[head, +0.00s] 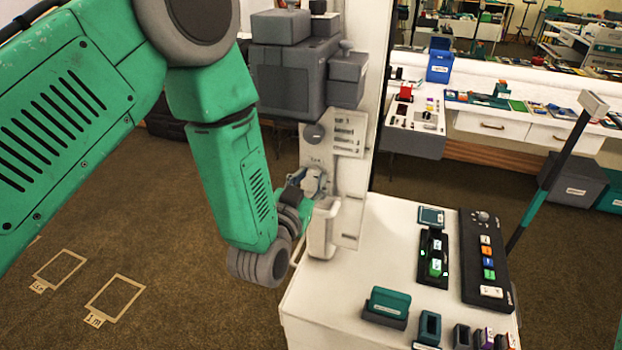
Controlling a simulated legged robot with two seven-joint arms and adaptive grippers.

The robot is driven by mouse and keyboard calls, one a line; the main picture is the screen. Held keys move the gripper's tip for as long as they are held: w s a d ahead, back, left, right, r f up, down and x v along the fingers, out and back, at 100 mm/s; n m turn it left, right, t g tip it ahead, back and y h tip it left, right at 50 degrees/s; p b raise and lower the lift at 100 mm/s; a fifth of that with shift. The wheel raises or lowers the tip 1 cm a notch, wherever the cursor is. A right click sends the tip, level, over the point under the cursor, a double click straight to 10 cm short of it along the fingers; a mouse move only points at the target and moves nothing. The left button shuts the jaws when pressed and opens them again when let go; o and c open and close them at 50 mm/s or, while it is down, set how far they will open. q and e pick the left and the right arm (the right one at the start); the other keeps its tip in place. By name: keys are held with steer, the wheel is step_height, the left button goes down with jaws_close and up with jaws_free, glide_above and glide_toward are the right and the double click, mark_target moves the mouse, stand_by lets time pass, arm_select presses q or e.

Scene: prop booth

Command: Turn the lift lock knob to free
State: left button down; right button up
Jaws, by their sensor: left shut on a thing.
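A pale upright panel (348,205) with small printed labels stands at the back of the white cabinet, below a grey boxy unit. My left arm comes in from the left and bends down to it. My left gripper (314,190) is at the panel's lower left part, shut on what looks like the lift lock knob. The knob is mostly hidden by the fingers, so its setting cannot be read. A round grey dial (315,132) sits higher on the panel, clear of the gripper. My right gripper is out of view.
A pale upright handle (322,229) stands just below and beside the gripper. The cabinet top (385,225) carries a black button strip (484,259), a black switch box (433,258) and several small blocks. A grey boxy unit (292,75) overhangs the panel. Carpet at left is open.

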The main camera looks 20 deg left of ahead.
arm_select(q)
steer(key=shift+d+r+n, duration=0.15)
steer(key=shift+r+n, duration=0.05)
steer(key=shift+n, duration=0.1)
steer(key=shift+a+f+n+b, duration=0.1)
steer(key=shift+a+n+b, duration=0.1)
steer(key=shift+n+b, duration=0.65)
steer(key=shift+n, duration=0.55)
steer(key=n+b, duration=0.1)
steer(key=n, duration=0.1)
steer(key=shift+d+n+b, duration=0.15)
steer(key=shift+n+b, duration=0.2)
steer(key=shift+n, duration=0.05)
steer(key=n+b, duration=0.2)
steer(key=n, duration=0.1)
steer(key=shift+s+f+n, duration=0.1)
steer(key=shift+f+n, duration=0.05)
steer(key=shift+n, duration=0.15)
steer(key=n+b, duration=0.3)
steer(key=n, duration=0.1)
steer(key=shift+f+n+y, duration=0.15)
steer(key=shift+n+y, duration=0.15)
steer(key=shift+n+b, duration=1)
steer(key=shift+n, duration=1)
